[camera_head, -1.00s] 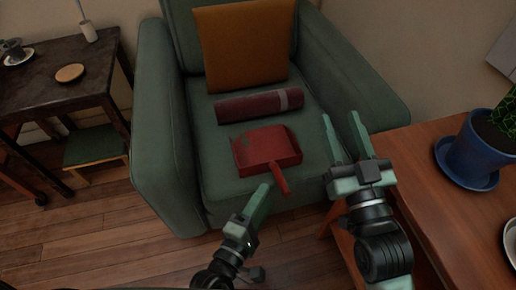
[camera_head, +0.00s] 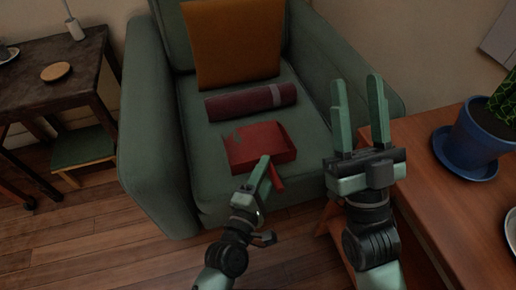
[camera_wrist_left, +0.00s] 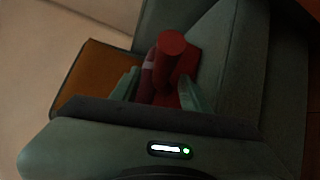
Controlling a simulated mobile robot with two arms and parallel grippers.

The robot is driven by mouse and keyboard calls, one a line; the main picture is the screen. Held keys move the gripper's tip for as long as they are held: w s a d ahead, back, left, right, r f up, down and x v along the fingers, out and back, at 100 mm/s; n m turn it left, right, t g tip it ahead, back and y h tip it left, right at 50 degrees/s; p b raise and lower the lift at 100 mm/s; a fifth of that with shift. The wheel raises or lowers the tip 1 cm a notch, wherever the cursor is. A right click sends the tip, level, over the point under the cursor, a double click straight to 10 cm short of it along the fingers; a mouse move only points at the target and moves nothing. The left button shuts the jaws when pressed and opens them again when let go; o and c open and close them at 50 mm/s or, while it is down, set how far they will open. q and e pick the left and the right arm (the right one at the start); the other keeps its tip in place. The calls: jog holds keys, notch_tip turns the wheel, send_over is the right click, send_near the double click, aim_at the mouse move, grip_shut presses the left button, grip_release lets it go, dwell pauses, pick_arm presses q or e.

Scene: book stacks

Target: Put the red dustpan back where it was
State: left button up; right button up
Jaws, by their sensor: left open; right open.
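The red dustpan (camera_head: 259,146) lies on the seat of the green armchair (camera_head: 155,150), its handle (camera_head: 277,180) pointing to the chair's front edge. My left gripper (camera_head: 262,172) is open, close to the handle in the head view and partly covering the dustpan. In the left wrist view the red handle (camera_wrist_left: 170,62) stands end-on between the two fingers of my left gripper (camera_wrist_left: 158,88). I cannot tell whether they touch it. My right gripper (camera_head: 360,112) is open and empty, to the right of the dustpan, near the wooden table.
A rolled maroon mat (camera_head: 251,101) lies behind the dustpan, before an orange cushion (camera_head: 232,42). A wooden table (camera_head: 430,195) with a blue plant pot (camera_head: 474,142) stands at the right. A dark table (camera_head: 80,85) and green stool (camera_head: 82,147) stand at the left.

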pick_arm(q)
grip_shut()
jog(key=shift+r, duration=0.15)
dwell(1.2)
